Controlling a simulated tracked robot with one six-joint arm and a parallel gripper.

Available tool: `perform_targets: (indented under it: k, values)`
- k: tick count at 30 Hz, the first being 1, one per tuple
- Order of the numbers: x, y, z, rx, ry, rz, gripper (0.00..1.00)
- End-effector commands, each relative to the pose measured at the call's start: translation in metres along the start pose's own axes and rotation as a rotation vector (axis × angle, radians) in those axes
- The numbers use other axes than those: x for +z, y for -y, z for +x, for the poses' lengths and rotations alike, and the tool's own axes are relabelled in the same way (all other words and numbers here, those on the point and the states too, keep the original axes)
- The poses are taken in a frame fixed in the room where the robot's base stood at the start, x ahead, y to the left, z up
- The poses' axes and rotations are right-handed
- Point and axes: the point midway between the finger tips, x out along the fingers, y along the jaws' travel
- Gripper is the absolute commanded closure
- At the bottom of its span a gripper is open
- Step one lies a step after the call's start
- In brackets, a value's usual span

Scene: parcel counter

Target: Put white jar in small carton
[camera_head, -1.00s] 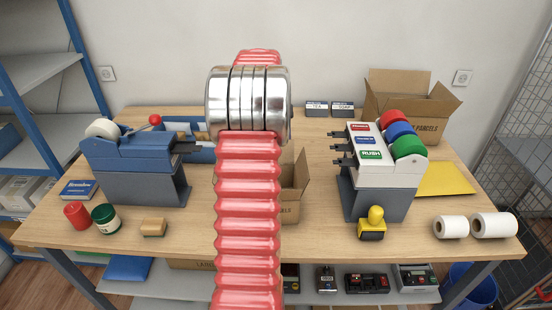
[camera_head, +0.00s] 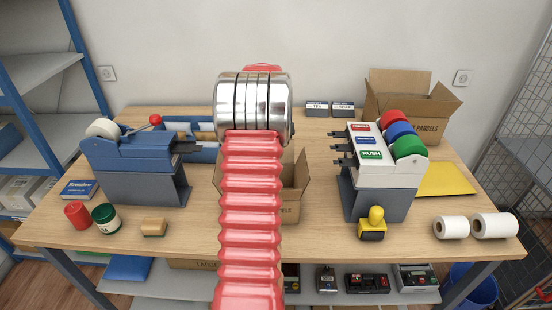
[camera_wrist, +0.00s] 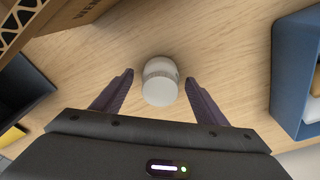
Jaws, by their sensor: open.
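The white jar (camera_wrist: 160,86) shows in the wrist view, standing on the wooden table with its round top facing the camera. My gripper (camera_wrist: 158,78) is open, its two dark fingers apart on the left and right of the jar; I cannot tell how far above the table they are. Nothing is held. In the head view my red arm hides the jar and the gripper. The small carton (camera_head: 292,205) stands open at mid table, partly behind my arm.
A blue tray (camera_wrist: 297,75) is close at the right in the wrist view. The blue tape machine (camera_head: 140,165) stands left and the label dispenser (camera_head: 380,165) right. A large open carton (camera_head: 410,105) is at the back right.

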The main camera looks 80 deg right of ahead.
Motion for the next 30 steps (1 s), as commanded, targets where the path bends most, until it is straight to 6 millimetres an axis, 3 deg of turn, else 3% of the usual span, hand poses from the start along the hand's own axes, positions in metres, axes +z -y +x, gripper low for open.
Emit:
perform_targets:
  k: [17,30]
  values:
    - [-0.0003,0.0000,0.0027,-0.001,-0.001,0.000,0.33]
    - [-0.0001,0.0001,0.0026,0.000,-0.001,0.000,0.64]
